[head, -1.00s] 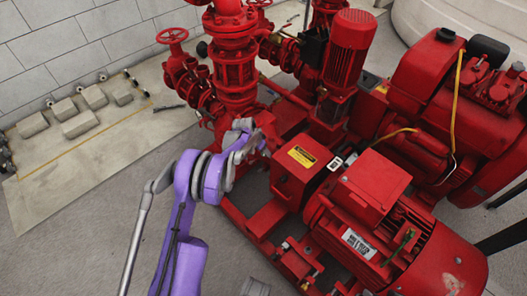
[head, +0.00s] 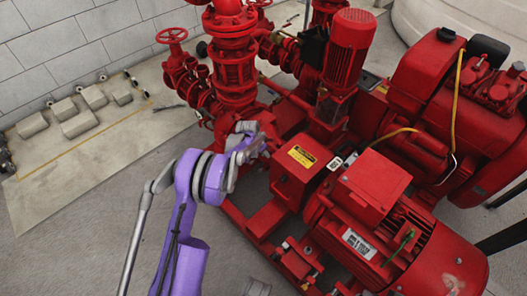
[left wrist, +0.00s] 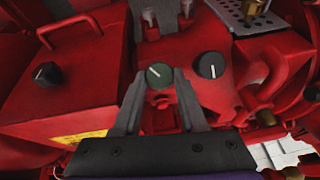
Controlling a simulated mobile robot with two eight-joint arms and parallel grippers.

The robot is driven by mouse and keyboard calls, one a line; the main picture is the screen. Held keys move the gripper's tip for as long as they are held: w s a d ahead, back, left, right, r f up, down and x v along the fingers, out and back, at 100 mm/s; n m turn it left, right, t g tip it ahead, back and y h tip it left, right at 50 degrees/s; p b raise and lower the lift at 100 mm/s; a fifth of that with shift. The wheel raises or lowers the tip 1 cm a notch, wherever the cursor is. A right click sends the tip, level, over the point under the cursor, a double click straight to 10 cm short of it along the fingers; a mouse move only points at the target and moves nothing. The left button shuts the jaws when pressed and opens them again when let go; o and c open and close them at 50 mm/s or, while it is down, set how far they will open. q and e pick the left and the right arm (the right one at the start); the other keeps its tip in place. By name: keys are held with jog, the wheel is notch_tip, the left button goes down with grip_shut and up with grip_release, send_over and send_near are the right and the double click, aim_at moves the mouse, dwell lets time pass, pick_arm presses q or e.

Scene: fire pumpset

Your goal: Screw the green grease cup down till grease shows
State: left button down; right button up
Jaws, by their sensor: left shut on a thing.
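The green grease cup (left wrist: 159,75) is a round dark-green knob with a white line across its face, set on red pump metal. It shows in the left wrist view. My left gripper (left wrist: 160,80) has one finger on each side of the cup and is shut on it. In the head view my left gripper (head: 272,143) reaches in among the red pump parts, and the cup is too small or hidden there. I cannot make out any grease around the cup. My right gripper is not in view.
A black knob (left wrist: 211,66) with a white line sits close to the right of the cup. Another black knob (left wrist: 47,75) is on the red box with a handle at left. The red motor (head: 390,235) and upright pipework (head: 235,75) crowd around my left arm.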

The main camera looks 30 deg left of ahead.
pick_arm(q)
jog(key=m+y, duration=0.1)
jog(key=m, duration=0.1)
jog(key=m+t, duration=0.1)
jog(key=m, duration=0.1)
jog(key=shift+s+d+f+m+y+b, duration=0.1)
jog(key=shift+s+d+m+y+b, duration=0.1)
jog(key=shift+m+y+b, duration=0.2)
jog(key=m+t, duration=0.1)
jog(key=m, duration=0.3)
jog(key=shift+t+y+b, duration=0.4)
jog(key=shift+s+m, duration=0.1)
jog(key=shift+m, duration=0.2)
jog(key=shift+c, duration=2.3)
grip_release()
jog(key=p+v, duration=0.2)
jog(key=v, duration=0.8)
jog(key=shift+s+r, duration=0.2)
jog(key=shift+s, duration=0.05)
jog(key=shift+d, duration=0.15)
